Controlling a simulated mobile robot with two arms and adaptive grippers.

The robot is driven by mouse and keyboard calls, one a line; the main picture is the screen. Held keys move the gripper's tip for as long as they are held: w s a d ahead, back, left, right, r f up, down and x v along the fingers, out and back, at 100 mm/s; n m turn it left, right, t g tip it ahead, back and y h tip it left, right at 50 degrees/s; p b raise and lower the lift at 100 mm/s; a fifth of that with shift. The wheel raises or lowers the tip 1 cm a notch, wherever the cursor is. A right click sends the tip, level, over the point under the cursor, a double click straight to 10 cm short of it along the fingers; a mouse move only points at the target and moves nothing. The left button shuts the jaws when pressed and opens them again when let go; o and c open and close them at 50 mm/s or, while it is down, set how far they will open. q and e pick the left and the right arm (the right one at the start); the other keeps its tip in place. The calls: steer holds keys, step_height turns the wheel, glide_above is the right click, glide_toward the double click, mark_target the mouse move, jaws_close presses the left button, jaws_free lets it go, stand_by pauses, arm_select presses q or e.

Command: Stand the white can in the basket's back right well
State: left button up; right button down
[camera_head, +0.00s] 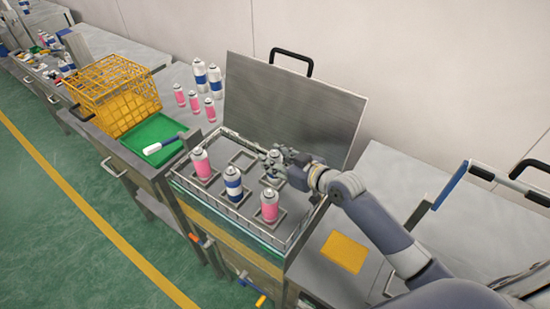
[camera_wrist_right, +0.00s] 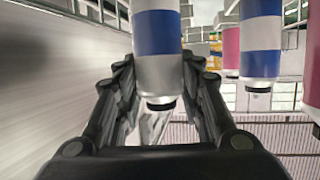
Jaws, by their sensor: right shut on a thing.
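The white can with a blue band (camera_head: 272,164) is upright between the fingers of my right gripper (camera_head: 276,158), at the basket's back right well (camera_head: 264,182). It also shows in the right wrist view (camera_wrist_right: 157,60), upside down, with the fingers on both sides. Whether its base touches the well floor cannot be told. The wire basket (camera_head: 220,208) sits in the metal tank. A pink can (camera_head: 201,164), another white can with a blue band (camera_head: 233,184) and a second pink can (camera_head: 269,206) stand in its front row. A back well (camera_head: 243,159) beside the held can is empty. My left gripper is out of view.
The raised metal lid (camera_head: 290,105) stands right behind the basket. Several pink and white cans stand on the bench to the left, near a green tray (camera_head: 150,133) and a yellow crate (camera_head: 115,90). A yellow pad (camera_head: 343,252) lies to the right of the tank.

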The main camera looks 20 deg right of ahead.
steer(key=c, duration=1.4)
jaws_free()
steer(key=shift+f, duration=0.1)
steer(key=o, duration=0.3)
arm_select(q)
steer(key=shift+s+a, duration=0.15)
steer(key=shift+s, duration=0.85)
arm_select(e)
steer(key=shift+s, duration=0.15)
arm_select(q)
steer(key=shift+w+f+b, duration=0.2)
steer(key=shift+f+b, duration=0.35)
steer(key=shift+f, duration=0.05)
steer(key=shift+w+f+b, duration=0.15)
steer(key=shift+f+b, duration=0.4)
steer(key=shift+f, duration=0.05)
arm_select(e)
steer(key=shift+v, duration=5.95)
